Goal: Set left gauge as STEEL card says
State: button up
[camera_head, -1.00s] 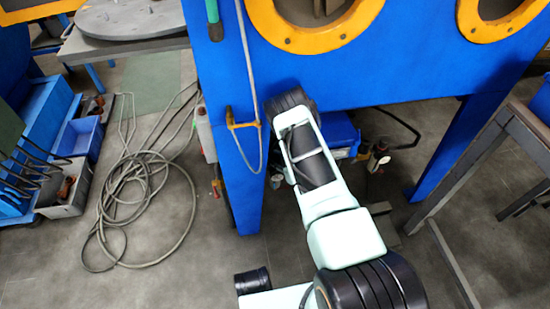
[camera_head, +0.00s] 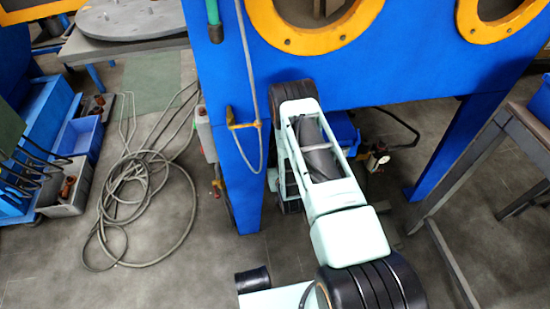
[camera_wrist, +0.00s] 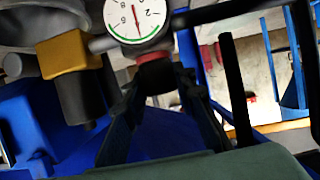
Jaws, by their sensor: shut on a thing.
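In the wrist view a round gauge (camera_wrist: 137,22) has a white dial, a thin red needle and a green arc. Its top is cut off, and the needle points up in the picture. In the head view my arm hides the gripper, gauge and knob. I cannot see the STEEL card, and I cannot tell from these views which gauge this is.
A blue cabinet (camera_head: 350,80) with yellow-ringed openings stands ahead. A yellow block (camera_wrist: 68,54) sits left of the gauge in the wrist view. A looped hose (camera_head: 150,190) lies on the floor at left. A grey metal stand (camera_head: 470,165) is at right.

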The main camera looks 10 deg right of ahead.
dwell(0.4)
jog(key=o, duration=1.2)
jog(key=shift+c, duration=0.2)
jog(key=v, duration=1.2)
